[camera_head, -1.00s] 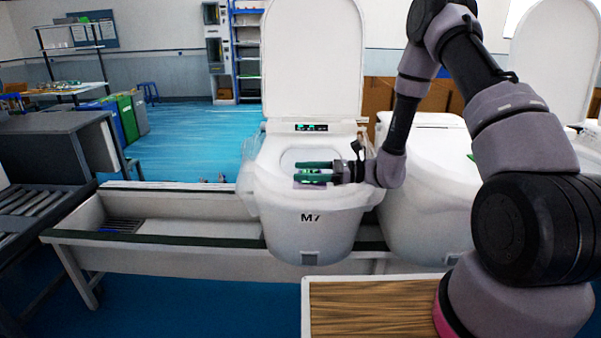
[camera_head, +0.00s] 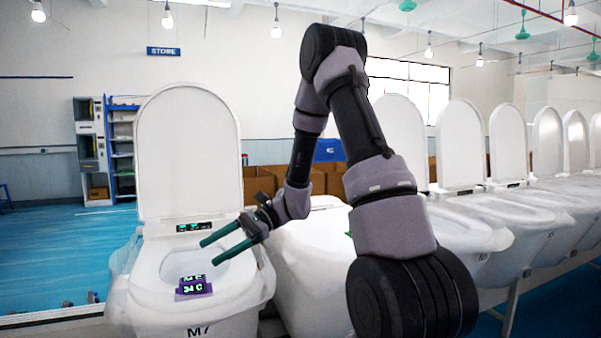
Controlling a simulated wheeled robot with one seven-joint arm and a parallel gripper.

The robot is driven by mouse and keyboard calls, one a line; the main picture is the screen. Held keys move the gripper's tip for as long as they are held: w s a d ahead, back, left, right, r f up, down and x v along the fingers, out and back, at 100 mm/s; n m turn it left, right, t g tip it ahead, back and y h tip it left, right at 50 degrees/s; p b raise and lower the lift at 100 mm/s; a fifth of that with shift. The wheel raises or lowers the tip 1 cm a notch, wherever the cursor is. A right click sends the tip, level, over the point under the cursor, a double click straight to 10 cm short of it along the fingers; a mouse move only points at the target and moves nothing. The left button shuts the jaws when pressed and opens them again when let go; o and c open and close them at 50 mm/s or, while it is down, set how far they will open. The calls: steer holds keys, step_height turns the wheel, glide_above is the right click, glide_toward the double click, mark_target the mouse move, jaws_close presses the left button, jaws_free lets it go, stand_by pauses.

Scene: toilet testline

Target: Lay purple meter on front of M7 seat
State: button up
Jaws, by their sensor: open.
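The M7 toilet (camera_head: 150,312) stands at the left with its lid (camera_head: 188,150) up. Its label shows at the bottom edge of the picture. The purple meter (camera_head: 193,287) rests on the front part of the M7 seat (camera_head: 150,280), with a lit green display. My gripper (camera_head: 203,252) has two green fingers, open and empty. It is above and to the right of the meter, apart from it, over the bowl.
A neighbouring toilet (camera_head: 315,270) stands close on the right, partly behind my arm. More toilets with raised lids (camera_head: 460,140) run in a row to the right. Blue floor (camera_head: 60,250) is open at the left.

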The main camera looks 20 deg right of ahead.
steer(key=s+d+r+n+t+h, duration=0.4)
steer(key=s+d+r+t+h, duration=0.1)
steer(key=r, duration=0.5)
steer(key=s+d+r+n+t+h, duration=0.3)
steer(key=s+d+r+t+h, duration=0.2)
steer(key=s+d+r, duration=0.3)
steer(key=d+r+h, duration=0.1)
steer(key=d, duration=0.2)
steer(key=shift+s+r+n+h, duration=0.35)
steer(key=shift+s+n+h, duration=0.05)
